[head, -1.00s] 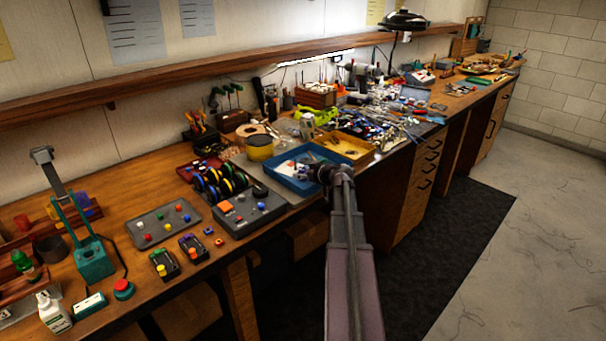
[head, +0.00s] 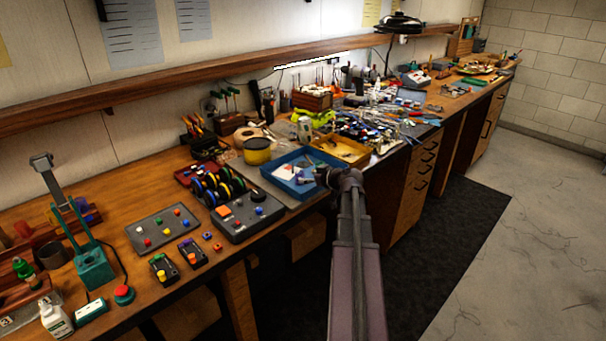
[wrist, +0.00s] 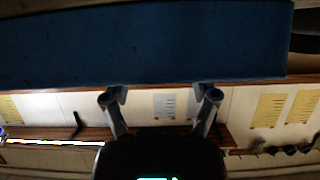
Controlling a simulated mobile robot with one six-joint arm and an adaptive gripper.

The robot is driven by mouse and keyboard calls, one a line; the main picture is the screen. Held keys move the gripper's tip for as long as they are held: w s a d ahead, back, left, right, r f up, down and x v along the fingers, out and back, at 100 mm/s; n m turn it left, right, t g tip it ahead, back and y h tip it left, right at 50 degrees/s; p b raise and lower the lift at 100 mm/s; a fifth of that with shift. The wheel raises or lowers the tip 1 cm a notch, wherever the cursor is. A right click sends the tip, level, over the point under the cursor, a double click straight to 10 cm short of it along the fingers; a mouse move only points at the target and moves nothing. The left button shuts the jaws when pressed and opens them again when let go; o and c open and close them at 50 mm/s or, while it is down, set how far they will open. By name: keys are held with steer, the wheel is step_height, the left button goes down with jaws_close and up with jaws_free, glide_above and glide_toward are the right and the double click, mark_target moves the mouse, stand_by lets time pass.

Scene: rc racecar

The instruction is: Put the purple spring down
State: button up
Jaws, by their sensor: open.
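I cannot make out the purple spring in either view. My gripper (head: 322,178) is at the front edge of the blue tray (head: 279,186) in the head view, where its fingers are too small to read. In the wrist view my gripper (wrist: 161,96) has its two fingers wide apart, with nothing seen between them. The blue tray's side (wrist: 150,45) fills the top of that view, close to the fingertips. Small pieces, one of them white, lie inside the tray, too small to identify.
A yellow tray (head: 362,158) with small parts stands right of the blue tray. A grey control box (head: 245,222) and a yellow tin (head: 257,156) are to its left. Clutter covers the bench behind. The floor (head: 500,270) at right is clear.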

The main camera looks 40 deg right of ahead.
steer(key=p+v, duration=0.2)
steer(key=v, duration=0.5)
